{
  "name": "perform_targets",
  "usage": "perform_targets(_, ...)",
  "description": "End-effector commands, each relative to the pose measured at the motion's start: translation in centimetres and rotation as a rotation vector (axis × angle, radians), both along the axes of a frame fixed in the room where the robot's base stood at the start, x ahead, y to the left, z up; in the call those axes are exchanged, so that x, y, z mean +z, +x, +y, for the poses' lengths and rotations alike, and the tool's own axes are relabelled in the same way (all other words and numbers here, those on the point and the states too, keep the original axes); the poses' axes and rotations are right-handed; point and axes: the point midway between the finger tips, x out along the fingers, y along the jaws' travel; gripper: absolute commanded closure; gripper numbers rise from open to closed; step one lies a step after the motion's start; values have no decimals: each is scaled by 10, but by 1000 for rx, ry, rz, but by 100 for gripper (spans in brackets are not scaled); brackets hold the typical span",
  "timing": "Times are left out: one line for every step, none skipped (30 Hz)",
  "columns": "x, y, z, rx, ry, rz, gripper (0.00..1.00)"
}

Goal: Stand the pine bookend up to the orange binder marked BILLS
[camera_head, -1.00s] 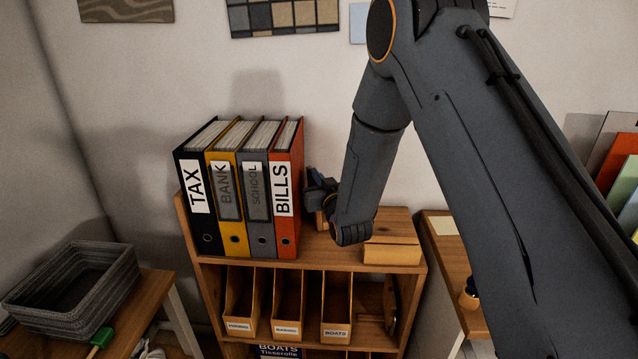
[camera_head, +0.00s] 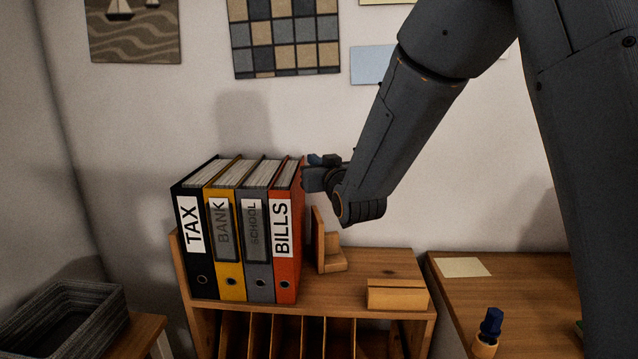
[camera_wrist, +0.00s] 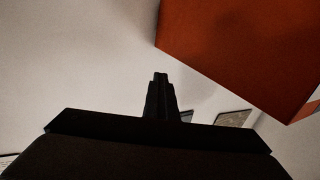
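The orange binder marked BILLS (camera_head: 287,235) stands upright at the right end of a row of binders on the shelf top. The pine bookend (camera_head: 319,241) stands upright just right of it, its foot (camera_head: 334,261) pointing right. A narrow dark gap seems to show between them; I cannot tell whether they touch anywhere. My gripper (camera_head: 318,174) is above the bookend, beside the orange binder's top, apart from the bookend. In the wrist view the fingers (camera_wrist: 160,95) look closed together with nothing between them. The orange binder (camera_wrist: 240,50) fills the upper right there; the bookend is not visible.
The TAX (camera_head: 192,240), BANK (camera_head: 225,240) and SCHOOL (camera_head: 256,235) binders stand to the left. A low pine block (camera_head: 397,296) lies at the shelf top's front right. A wooden desk (camera_head: 520,290) is to the right, a grey basket (camera_head: 65,320) to the left.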

Motion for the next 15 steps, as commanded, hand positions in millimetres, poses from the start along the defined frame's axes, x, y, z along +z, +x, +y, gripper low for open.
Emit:
perform_targets(10, 0, 0, 0, 1, -4, 100)
perform_targets(15, 0, 0, 1, 2, -5, 100)
perform_targets(22, 0, 0, 1, 2, -5, 100)
perform_targets(27, 0, 0, 1, 2, -5, 100)
perform_targets(32, 0, 0, 1, 1, -4, 100)
perform_targets(39, 0, 0, 1, 2, -5, 100)
perform_targets(44, 0, 0, 1, 0, -4, 100)
perform_targets(49, 0, 1, 1, 1, -5, 100)
perform_targets(55, 0, 1, 1, 0, -4, 100)
perform_targets(60, 0, 1, 1, 1, -5, 100)
perform_targets(65, 0, 1, 1, 0, -4, 100)
perform_targets(70, 0, 1, 1, 0, -4, 100)
perform_targets(73, 0, 1, 1, 0, -3, 100)
perform_targets(76, 0, 1, 1, 0, -2, 100)
perform_targets(78, 0, 1, 1, -1, 2, 100)
